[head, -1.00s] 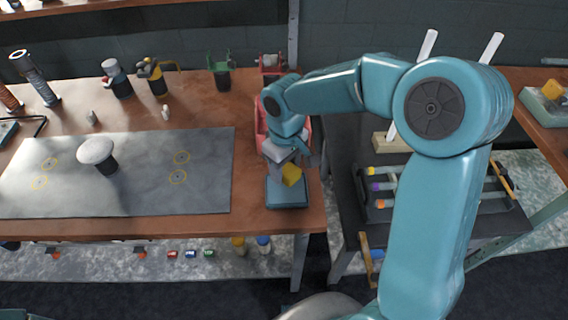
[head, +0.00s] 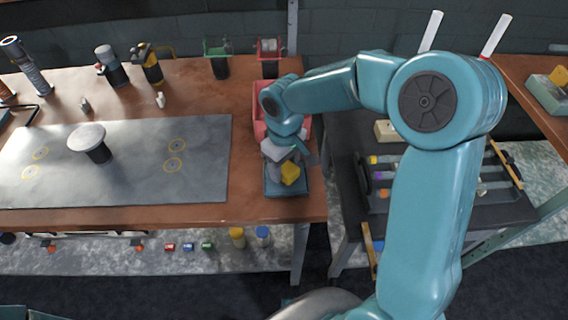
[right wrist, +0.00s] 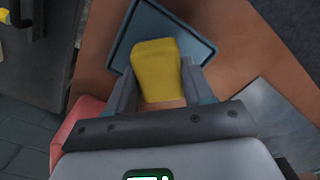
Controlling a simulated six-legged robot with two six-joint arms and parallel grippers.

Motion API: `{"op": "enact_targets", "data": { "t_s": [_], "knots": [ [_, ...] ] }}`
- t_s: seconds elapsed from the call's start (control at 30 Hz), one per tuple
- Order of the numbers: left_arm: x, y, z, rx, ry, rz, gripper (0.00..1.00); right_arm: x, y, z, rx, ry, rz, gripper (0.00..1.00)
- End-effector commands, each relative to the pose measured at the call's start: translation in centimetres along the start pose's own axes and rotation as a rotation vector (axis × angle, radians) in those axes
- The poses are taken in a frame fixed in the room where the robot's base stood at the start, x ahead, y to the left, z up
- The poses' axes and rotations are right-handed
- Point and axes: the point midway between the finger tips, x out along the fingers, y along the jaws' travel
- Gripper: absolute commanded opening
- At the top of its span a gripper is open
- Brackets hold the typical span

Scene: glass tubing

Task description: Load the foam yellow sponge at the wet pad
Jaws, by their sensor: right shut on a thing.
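The yellow foam sponge (head: 290,173) is in my right gripper (head: 285,165), over the blue-grey tray-like pad (head: 287,191) at the bench's front right corner. In the right wrist view the sponge (right wrist: 156,68) sits between both fingers of the right gripper (right wrist: 155,92), which is shut on it. The pad's raised rim and flat floor (right wrist: 150,20) show beyond the sponge. I cannot tell whether the sponge touches the pad. My left gripper is not in view.
A red bin (head: 261,128) stands just behind the pad. A grey metal sheet (head: 130,185) with a round-topped black post (head: 88,140) covers the bench's left part. A dark side table (head: 420,218) with a rack stands to the right, across a gap.

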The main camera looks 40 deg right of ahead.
Motion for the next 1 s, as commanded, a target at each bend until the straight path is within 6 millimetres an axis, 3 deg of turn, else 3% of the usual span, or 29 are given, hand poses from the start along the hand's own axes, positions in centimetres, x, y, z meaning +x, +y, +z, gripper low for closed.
{"op": "enact_targets", "data": {
  "t_s": [1.0],
  "knots": [
    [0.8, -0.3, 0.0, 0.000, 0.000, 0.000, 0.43, 1.0, 0.0, 0.0, 0.000, 0.000, 0.000, 0.27]
  ]
}}
